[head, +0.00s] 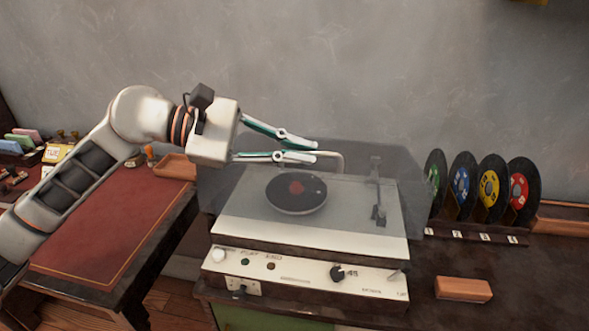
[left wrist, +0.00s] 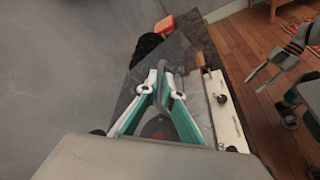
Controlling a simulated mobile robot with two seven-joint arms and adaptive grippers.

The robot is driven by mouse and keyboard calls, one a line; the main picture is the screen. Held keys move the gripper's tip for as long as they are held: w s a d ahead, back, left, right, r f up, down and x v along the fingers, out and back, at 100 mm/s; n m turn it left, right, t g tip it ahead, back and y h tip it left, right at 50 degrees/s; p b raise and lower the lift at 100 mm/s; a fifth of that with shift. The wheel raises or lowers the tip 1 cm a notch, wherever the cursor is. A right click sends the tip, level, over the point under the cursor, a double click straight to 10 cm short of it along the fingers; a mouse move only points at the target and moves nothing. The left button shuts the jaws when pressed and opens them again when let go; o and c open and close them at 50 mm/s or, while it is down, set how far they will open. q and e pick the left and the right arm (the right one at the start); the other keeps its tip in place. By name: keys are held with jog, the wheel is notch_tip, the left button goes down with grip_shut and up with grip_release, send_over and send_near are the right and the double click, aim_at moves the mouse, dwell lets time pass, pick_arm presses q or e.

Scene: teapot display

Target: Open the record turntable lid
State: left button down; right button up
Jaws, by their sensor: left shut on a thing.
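The record turntable (head: 300,275) stands on a dark cabinet, a black record (head: 296,208) on its pale deck. Its smoky see-through lid (head: 410,205) looks tilted up; I cannot tell its exact angle. A thin pale handle (head: 341,160) shows on the lid, above the far part of the deck. My left gripper (head: 316,151) reaches in from the left, its fingertips closed on this handle. My right gripper (left wrist: 272,98) shows only at the right of the left wrist view, fingers apart, away from the turntable.
Several records with coloured labels (head: 490,187) stand in a rack right of the turntable. A small orange-brown block (head: 463,289) lies on the cabinet. A red-topped desk (head: 110,225) is at the left. The grey wall (head: 300,60) is close behind the turntable.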

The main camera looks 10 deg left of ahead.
pick_arm(q)
jog(key=w+r+n+g+p, duration=0.1)
jog(key=w+r+n+p, duration=0.1)
jog(key=w+r, duration=0.3)
notch_tip(320, 180, up, 3)
jog(key=shift+f+n+g+y, duration=0.1)
jog(key=shift+n+g+y, duration=0.2)
jog(key=shift+n+g, duration=0.15)
pick_arm(e)
jog(key=shift+d+r, duration=0.35)
jog(key=shift+d, duration=0.05)
jog(key=shift+s+f, duration=0.1)
